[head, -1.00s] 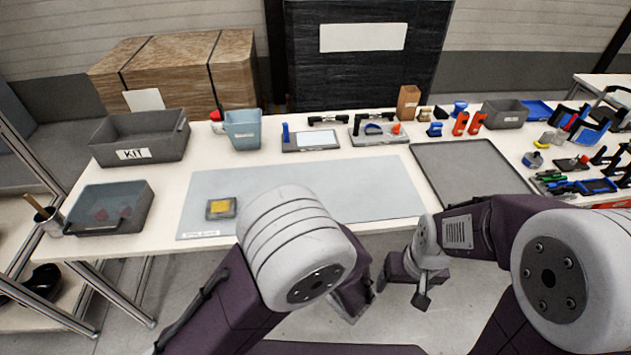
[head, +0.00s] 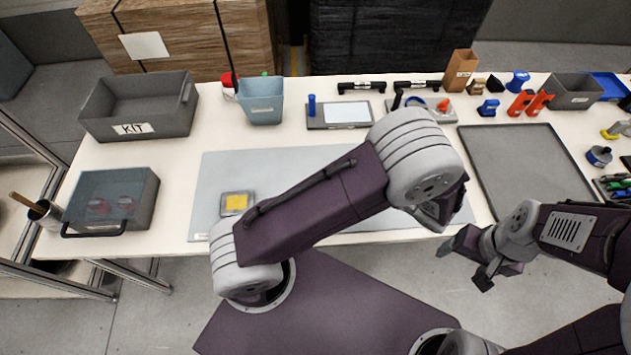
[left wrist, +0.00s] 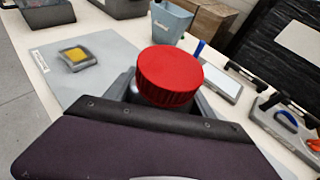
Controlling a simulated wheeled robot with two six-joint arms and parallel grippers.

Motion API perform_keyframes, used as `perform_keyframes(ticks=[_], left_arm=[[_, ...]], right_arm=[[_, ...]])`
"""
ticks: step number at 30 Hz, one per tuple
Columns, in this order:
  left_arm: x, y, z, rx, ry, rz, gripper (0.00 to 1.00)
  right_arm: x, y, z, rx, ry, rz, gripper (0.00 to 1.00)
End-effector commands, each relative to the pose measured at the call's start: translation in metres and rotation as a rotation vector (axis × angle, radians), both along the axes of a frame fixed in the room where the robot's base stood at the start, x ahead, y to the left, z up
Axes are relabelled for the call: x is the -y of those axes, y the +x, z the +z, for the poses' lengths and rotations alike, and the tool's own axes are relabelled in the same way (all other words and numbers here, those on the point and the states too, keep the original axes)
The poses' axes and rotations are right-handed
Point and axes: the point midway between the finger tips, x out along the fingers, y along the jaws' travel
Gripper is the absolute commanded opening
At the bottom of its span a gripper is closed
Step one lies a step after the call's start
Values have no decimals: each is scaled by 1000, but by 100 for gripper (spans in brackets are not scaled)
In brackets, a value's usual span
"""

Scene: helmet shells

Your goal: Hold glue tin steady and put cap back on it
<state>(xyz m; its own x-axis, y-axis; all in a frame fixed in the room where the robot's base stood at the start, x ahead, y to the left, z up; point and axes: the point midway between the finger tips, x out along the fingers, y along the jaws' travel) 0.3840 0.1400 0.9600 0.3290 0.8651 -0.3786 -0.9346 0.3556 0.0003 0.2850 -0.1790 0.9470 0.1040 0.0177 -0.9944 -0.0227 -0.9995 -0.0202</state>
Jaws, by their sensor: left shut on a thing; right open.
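A red ribbed screw cap (left wrist: 170,76) stands up between the fingers of my left gripper (left wrist: 166,98) in the left wrist view. The gripper is shut; what lies under the cap, tin body or not, is hidden by the gripper. In the head view my left forearm crosses the mat and hides the left fingertips and what they hold. My right gripper (head: 469,262) is open and empty, in front of the table's near edge, apart from the cap. A small red-topped white container (head: 228,86) stands at the back beside the blue-grey bin; I cannot tell what it is.
The grey mat (head: 215,168) carries a small box with a yellow top (head: 237,203). A KIT bin (head: 139,110), a lidded grey box (head: 112,200) and the blue-grey bin (head: 261,102) stand left. A dark tray (head: 520,160) lies right and looks bare.

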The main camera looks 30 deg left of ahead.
Motion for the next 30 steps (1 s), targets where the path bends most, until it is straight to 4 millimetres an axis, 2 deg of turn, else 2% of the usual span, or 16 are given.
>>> perform_keyframes(ticks=[9, 14, 18, 26, 30], left_arm=[[-73, -6, -43, -7, 5, 3, 0], [-101, -7, -60, -5, 3, 3, 0], [-109, -7, -65, -2, 1, 0, 0], [-109, -7, -66, -1, 0, -1, 0], [-109, -7, -86, -5, 2, -1, 0]], right_arm=[[0, 0, -1, 0, 0, 0, 75], [0, 0, -2, 0, 0, 0, 75], [0, 0, -2, 0, 0, 0, 75], [0, 0, -2, 0, 0, 0, 75], [0, 0, -4, 0, 0, 0, 75]])
